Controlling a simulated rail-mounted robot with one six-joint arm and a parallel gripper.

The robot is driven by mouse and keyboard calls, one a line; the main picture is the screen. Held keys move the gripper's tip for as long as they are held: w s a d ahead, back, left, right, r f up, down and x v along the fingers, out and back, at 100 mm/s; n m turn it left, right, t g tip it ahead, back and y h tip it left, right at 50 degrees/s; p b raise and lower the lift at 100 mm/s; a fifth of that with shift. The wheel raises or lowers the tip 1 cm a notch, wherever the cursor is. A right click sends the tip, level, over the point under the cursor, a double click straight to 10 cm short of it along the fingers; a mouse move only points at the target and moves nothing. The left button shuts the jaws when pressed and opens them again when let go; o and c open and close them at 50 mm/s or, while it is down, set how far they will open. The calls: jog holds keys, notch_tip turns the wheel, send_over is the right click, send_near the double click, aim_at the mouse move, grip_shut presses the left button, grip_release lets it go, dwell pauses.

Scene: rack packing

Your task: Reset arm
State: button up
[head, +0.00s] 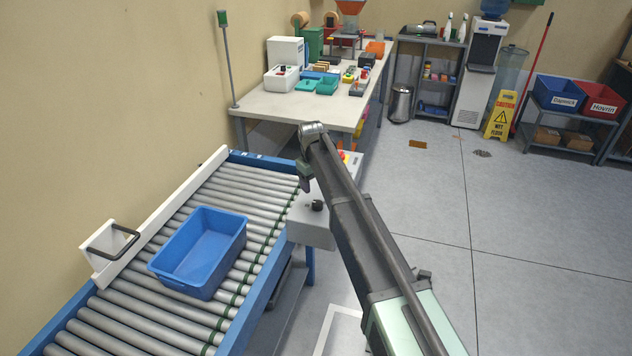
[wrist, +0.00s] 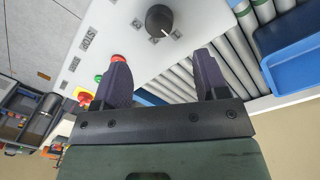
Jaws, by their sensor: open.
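My arm stretches across the middle of the head view, with its wrist end near the right side of the roller conveyor (head: 110,306). In the wrist view my gripper (wrist: 165,82) is open, with its two dark fingers apart and nothing between them. It is over a light grey control panel (wrist: 130,38) with a black knob (wrist: 161,20), a red button (wrist: 117,58) and a green button. In the head view the fingers are mostly hidden by my arm. An empty blue tote (head: 200,252) stands on the rollers, apart from the gripper; part of it shows in the wrist view (wrist: 296,68).
The control box (head: 310,226) stands at the conveyor's right edge, close to my gripper. A workbench (head: 290,103) with several items is behind. Blue and red bins (head: 603,101) sit on a rack at the far right. A yellow wet-floor sign (head: 499,115) stands nearby. The floor on the right is largely clear.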

notch_tip(320, 180, up, 2)
jog(key=shift+r, duration=0.1)
jog(key=s+d+m, duration=0.2)
jog(key=s+d, duration=0.6)
jog(key=s, duration=0.3)
jog(key=s+d+m, duration=0.3)
jog(key=s+d, duration=0.5)
jog(key=s, duration=0.4)
jog(key=s+d+m, duration=0.3)
jog(key=s+d, duration=0.5)
jog(key=s, duration=0.3)
jog(key=shift+s+g+y, duration=0.3)
jog(key=shift+s, duration=0.05)
